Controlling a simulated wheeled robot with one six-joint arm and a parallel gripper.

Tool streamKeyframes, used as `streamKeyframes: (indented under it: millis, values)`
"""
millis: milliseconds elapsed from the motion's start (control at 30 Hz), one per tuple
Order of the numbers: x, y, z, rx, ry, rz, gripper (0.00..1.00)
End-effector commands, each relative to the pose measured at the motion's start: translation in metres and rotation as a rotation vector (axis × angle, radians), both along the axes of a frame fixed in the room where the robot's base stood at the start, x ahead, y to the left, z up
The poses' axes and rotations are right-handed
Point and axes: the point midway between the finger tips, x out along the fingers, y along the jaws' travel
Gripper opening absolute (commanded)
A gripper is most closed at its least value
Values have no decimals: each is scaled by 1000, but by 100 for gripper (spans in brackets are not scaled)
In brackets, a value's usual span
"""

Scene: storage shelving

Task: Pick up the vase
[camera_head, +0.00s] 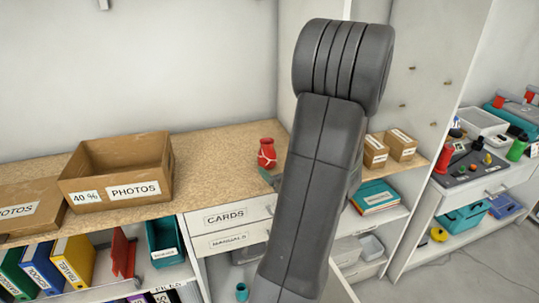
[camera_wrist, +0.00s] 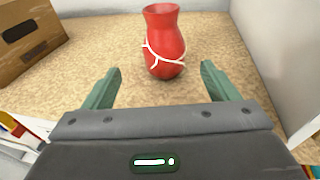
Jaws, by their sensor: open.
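A red vase (camera_head: 267,153) with white line markings stands upright on the speckled tan counter (camera_head: 218,152), just left of my arm in the head view. In the wrist view the vase (camera_wrist: 163,42) stands upright ahead of my gripper (camera_wrist: 161,82). The two green fingers are apart with nothing between them. The vase is beyond the fingertips, close to the midline between them, and looks apart from both. In the head view my arm hides most of my gripper; only a bit of a green finger shows near the vase's base.
An open cardboard box labelled PHOTOS (camera_head: 118,170) stands left on the counter. A white side panel (camera_wrist: 277,50) rises right of the vase. Small cardboard boxes (camera_head: 400,145) sit right of my arm. Drawers labelled CARDS (camera_head: 226,216) are below the counter. The counter around the vase is clear.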

Motion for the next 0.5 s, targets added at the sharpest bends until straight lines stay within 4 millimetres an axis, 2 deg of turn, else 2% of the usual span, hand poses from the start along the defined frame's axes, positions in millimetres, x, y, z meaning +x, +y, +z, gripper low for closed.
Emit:
streamKeyframes:
  millis: [100, 367, 500]
  values:
    - [17, 10, -2, 1, 1, 3, 81]
    - [34, 18, -5, 0, 0, 2, 81]
    - [53, 24, -7, 0, 1, 3, 81]
